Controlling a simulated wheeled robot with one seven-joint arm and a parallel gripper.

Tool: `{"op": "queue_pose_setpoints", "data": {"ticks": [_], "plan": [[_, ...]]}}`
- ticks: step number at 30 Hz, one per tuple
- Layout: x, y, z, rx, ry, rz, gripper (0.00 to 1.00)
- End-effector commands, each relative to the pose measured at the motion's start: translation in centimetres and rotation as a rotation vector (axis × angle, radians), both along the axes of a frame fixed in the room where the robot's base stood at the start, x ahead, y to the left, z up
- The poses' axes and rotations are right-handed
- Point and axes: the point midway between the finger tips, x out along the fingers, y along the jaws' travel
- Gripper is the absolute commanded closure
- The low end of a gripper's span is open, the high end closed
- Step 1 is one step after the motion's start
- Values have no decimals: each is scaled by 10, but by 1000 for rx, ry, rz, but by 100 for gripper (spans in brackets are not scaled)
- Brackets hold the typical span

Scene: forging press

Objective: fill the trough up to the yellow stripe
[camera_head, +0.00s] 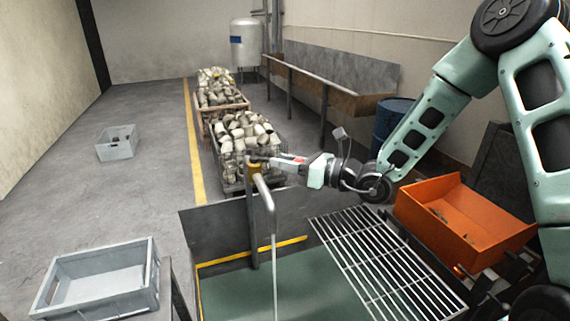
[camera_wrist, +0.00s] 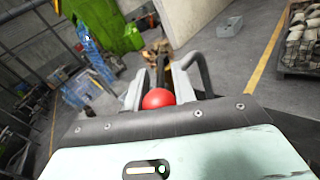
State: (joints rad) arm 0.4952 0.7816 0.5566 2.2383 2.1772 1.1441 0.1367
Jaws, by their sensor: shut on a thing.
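The trough (camera_head: 215,228) stands at the bottom middle of the head view, with dark walls and green water (camera_head: 245,285) inside. Its yellow stripe (camera_head: 235,257) shows along the far and left inner walls, just above the water surface. The tap (camera_head: 266,198) is a bent pipe on a post over the trough, and a thin stream of water (camera_head: 275,270) runs from it. My gripper (camera_head: 262,160) is at the tap's top, shut on the tap handle. In the wrist view a red knob (camera_wrist: 158,99) shows between the fingers; the rest of the handle is largely hidden.
A metal grate (camera_head: 385,265) lies right of the water. An orange bin (camera_head: 465,215) stands beyond it. Crates of pale parts (camera_head: 248,135) stand behind the tap. A grey crate (camera_head: 100,275) is at front left, another (camera_head: 117,143) farther back. The left floor is mostly clear.

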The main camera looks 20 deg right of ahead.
Motion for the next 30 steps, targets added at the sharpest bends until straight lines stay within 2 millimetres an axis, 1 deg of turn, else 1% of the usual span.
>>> {"op": "queue_pose_setpoints", "data": {"ticks": [13,14,15,16,25,28,30], "plan": [[-1,0,0,1,1,-9,100],[-1,0,0,1,1,-9,65],[-1,0,0,1,1,-9,54],[-1,0,0,1,1,-9,53],[-1,-1,0,1,1,-9,53],[-6,-8,-1,-1,-1,-11,53],[-12,-15,-3,-2,0,-11,53]]}}
